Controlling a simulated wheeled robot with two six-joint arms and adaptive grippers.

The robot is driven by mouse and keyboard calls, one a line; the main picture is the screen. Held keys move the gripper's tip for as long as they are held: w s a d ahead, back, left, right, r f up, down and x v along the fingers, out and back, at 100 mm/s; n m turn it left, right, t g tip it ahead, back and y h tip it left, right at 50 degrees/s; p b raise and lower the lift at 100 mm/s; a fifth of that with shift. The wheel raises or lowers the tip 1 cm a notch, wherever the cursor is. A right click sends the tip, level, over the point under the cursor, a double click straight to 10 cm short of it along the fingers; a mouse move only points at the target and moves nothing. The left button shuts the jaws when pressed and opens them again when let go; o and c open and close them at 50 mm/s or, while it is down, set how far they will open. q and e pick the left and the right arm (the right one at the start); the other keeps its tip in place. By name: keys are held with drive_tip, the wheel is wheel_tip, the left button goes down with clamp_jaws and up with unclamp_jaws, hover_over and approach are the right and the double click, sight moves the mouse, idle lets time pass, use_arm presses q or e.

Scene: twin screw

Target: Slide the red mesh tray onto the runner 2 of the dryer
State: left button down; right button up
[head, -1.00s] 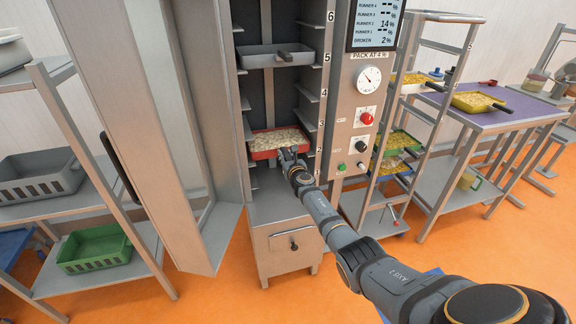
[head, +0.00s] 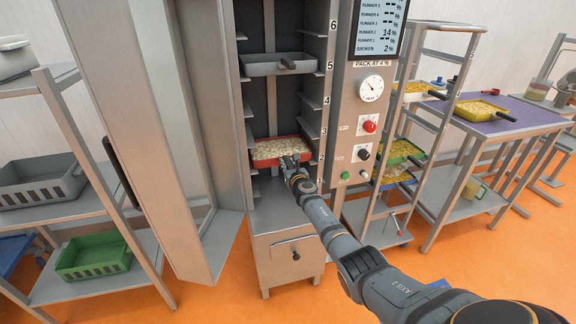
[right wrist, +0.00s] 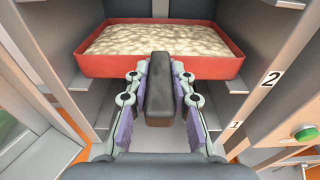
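The red mesh tray (head: 266,163), filled with pale pieces, is level inside the open dryer cabinet (head: 241,75), beside the label 2. In the right wrist view the tray (right wrist: 160,66) spans most of the width between the side walls. A runner ledge (right wrist: 236,86) shows just under its right end; I cannot tell whether the tray rests on it. My right gripper (head: 289,163) is at the tray's front. Its purple-padded fingers (right wrist: 159,88) are closed on both sides of the tray's black handle (right wrist: 159,105). My left gripper is not in view.
A grey tray (head: 268,65) sits higher in the dryer. The open door (head: 165,120) stands at left, and the control panel (head: 365,110) at right. A rack with filled trays (head: 405,150) and a purple-topped table (head: 505,118) are farther right.

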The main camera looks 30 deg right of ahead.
drive_tip(key=o, duration=0.5)
drive_tip(key=shift+r, duration=0.15)
drive_tip(key=shift+c, duration=0.2)
drive_tip(key=shift+f, duration=0.25)
drive_tip(key=shift+r, duration=0.2)
drive_tip(key=shift+r+p, duration=0.55)
drive_tip(key=shift+p, duration=0.15)
drive_tip(key=p+v, duration=0.3)
drive_tip(key=shift+s+f, duration=0.15)
drive_tip(key=shift+s, duration=0.05)
drive_tip(key=f+p+v, duration=0.1)
drive_tip(key=v, duration=0.8)
drive_tip(key=p+v, duration=0.2)
drive_tip(key=v, duration=0.7)
drive_tip(key=f+p+v, duration=0.1)
drive_tip(key=v, duration=0.8)
drive_tip(key=shift+s+f, duration=0.15)
drive_tip(key=shift+f, duration=0.25)
